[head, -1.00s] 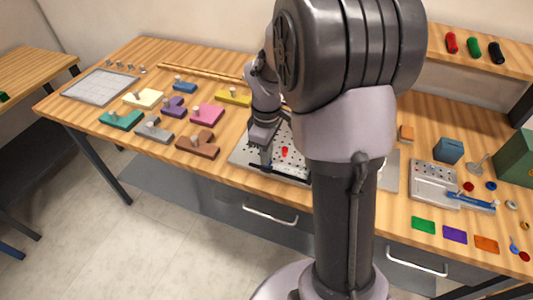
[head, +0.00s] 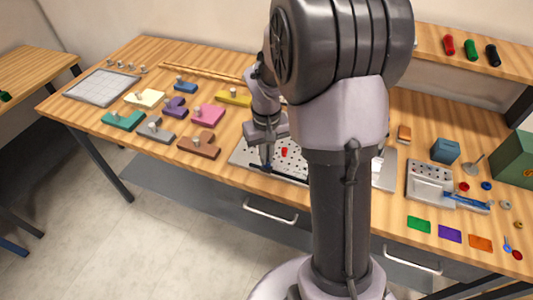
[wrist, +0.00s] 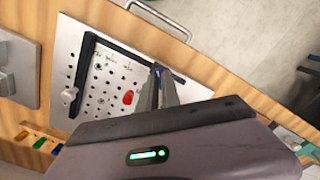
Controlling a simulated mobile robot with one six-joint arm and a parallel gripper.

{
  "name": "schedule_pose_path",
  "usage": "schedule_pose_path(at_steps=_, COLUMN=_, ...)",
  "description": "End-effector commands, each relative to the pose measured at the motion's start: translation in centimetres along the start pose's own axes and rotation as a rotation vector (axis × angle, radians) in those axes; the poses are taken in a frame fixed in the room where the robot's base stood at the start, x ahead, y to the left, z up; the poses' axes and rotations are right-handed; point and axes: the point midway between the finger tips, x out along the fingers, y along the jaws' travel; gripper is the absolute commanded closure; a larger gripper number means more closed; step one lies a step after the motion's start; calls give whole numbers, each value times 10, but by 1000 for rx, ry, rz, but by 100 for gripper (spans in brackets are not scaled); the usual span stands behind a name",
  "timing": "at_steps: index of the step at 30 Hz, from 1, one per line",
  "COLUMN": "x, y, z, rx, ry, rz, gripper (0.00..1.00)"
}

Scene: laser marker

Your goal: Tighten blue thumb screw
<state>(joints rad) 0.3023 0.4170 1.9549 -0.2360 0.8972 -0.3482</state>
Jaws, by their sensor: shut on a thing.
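The perforated metal plate (wrist: 70,45) lies on the bench, with dark bars along two edges of its hole field. My gripper (wrist: 158,80) points down at one of these bars, and its fingers are shut on the blue thumb screw (wrist: 157,71). Only a small blue part shows at the fingertips; the rest is hidden by the fingers. In the head view my gripper (head: 268,166) is at the plate's front left part. A red screw (head: 284,152) stands on the plate beside my gripper; it also shows in the wrist view (wrist: 128,97).
Coloured blocks with knobs, such as the brown one (head: 199,145), lie left of the plate. A grey fixture (head: 428,184) and coloured cards (head: 450,234) are to the right. My arm hides part of the plate in the head view.

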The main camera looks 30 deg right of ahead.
Motion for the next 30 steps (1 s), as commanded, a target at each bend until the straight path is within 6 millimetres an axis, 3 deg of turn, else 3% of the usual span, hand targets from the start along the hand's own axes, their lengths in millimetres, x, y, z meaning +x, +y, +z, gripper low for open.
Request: schedule_pose_path(at_steps=30, x=0, y=0, z=-1, rx=945, ry=2, rz=0, gripper=100)
